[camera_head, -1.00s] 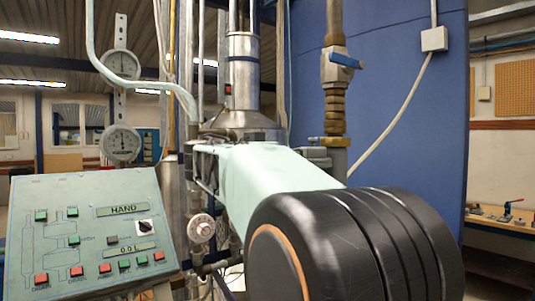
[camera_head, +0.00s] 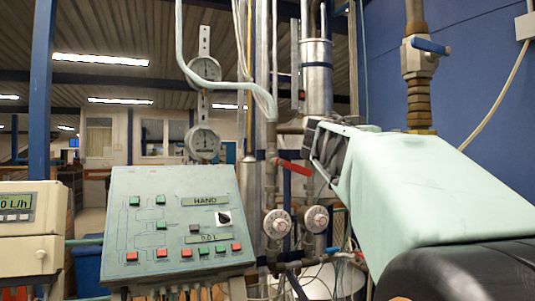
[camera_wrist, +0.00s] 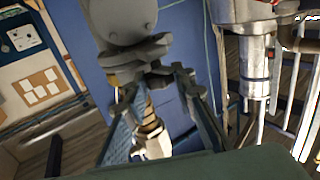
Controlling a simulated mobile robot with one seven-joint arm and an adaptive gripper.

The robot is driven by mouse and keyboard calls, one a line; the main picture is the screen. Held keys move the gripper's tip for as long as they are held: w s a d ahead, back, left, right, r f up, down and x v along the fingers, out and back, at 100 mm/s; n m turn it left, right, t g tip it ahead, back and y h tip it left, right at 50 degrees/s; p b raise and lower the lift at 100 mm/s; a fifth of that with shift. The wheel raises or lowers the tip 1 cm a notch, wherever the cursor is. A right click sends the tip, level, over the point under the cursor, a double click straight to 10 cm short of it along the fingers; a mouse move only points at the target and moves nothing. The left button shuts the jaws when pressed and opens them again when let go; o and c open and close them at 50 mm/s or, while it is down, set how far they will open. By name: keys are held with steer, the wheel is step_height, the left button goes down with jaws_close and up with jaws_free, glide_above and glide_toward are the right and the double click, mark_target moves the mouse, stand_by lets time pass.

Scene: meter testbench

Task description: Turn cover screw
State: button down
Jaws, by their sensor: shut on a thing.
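In the wrist view, my gripper (camera_wrist: 155,82) has its two long fingers reaching up from the bottom, their tips closing on the lower end of a grey stepped part. That part appears to be the cover screw (camera_wrist: 143,60), below a rounded grey housing (camera_wrist: 122,18). The exact contact is hard to see, and a gap remains between the fingers lower down. In the head view, my pale green arm fills the right side and hides the grey housing and most of the gripper.
A control panel (camera_head: 180,222) stands at the lower left, with a display unit (camera_head: 28,235) beside it. Two dial gauges (camera_head: 203,141) hang above. A red lever (camera_head: 293,167) and round knobs (camera_head: 277,224) sit left of my arm. A brass pipe with a blue valve handle (camera_head: 430,46) rises behind it.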

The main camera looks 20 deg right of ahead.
steer(key=shift+f, duration=0.15)
steer(key=c, duration=1.6)
jaws_free()
steer(key=shift+r, duration=0.2)
steer(key=shift+r, duration=4.85)
steer(key=shift+w+a, duration=0.1)
